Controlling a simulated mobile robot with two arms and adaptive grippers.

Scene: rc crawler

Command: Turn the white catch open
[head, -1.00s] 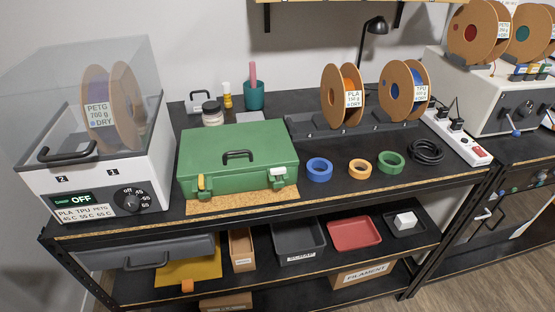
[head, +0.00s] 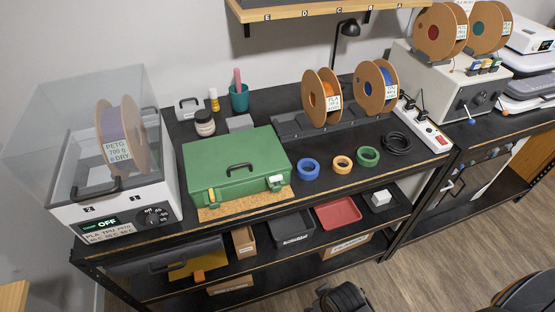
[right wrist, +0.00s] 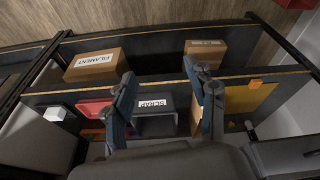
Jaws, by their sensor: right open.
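The white catch (head: 275,183) is on the right of the front face of a closed green case (head: 240,160). A yellow catch (head: 211,196) is on the left of that face. The case sits on the workbench top with a cork mat (head: 232,209) under its front. My right gripper (right wrist: 163,90) is open and empty in the right wrist view, in front of the lower shelves and apart from the case. The catch does not show in that view. Dark parts at the bottom of the head view look like my right arm. My left gripper is not in view.
A filament dryer (head: 120,205) stands left of the case. Blue (head: 308,169), orange and green tape rings lie to its right. Spools (head: 322,98) stand behind them. Below are shelves with a red tray (head: 338,213) and boxes. Floor is open in front.

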